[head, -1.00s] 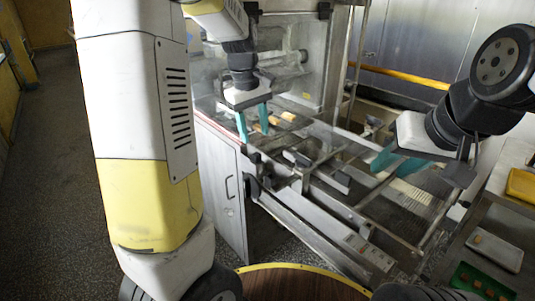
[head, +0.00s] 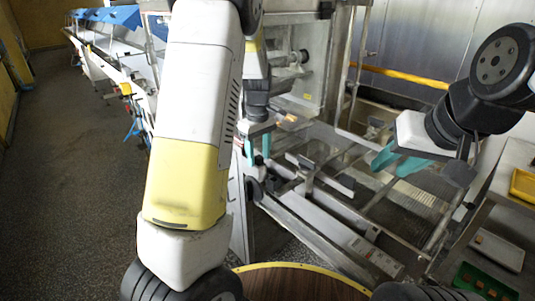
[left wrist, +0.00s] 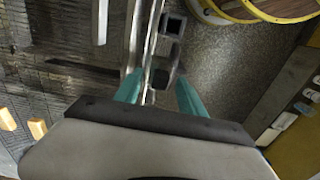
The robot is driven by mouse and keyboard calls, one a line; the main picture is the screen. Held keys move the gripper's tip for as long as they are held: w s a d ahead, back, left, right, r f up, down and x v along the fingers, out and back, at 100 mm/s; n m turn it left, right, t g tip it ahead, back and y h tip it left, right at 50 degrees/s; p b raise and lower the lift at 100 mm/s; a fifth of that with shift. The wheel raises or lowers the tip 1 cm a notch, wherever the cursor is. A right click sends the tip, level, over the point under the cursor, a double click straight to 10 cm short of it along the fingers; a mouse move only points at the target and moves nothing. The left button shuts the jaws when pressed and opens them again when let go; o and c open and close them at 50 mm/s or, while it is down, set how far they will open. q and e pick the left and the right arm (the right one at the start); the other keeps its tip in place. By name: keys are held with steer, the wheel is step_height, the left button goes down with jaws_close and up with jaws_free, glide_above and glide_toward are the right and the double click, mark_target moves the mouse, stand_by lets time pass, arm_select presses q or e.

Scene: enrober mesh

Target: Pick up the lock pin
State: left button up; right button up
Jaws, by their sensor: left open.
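I cannot pick out the lock pin with certainty. A dark knob-like fitting (left wrist: 160,78) shows between my fingertips in the left wrist view, beside a metal rail. A dark fitting (head: 254,188) also shows on the machine's near side in the head view, below my left gripper. My left gripper (head: 258,153) is open, its teal fingers pointing down above the machine frame. It also shows open and empty in the left wrist view (left wrist: 159,82). My right gripper (head: 387,170) is open with nothing between its teal fingers, above the mesh on the right.
The machine's metal frame (head: 325,222) and wire mesh (head: 410,207) lie under both grippers. Small orange pieces (left wrist: 37,128) lie on the mesh. A side table with a yellow tray (head: 524,185) and a green tray (head: 480,283) stands at right. Open floor (head: 75,200) is at left.

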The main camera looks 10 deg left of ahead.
mark_target(259, 156)
arm_select(q)
jaws_close()
steer(key=shift+r, duration=0.1)
step_height(259, 156, up, 15)
steer(key=shift+r, duration=0.15)
stand_by(1.5)
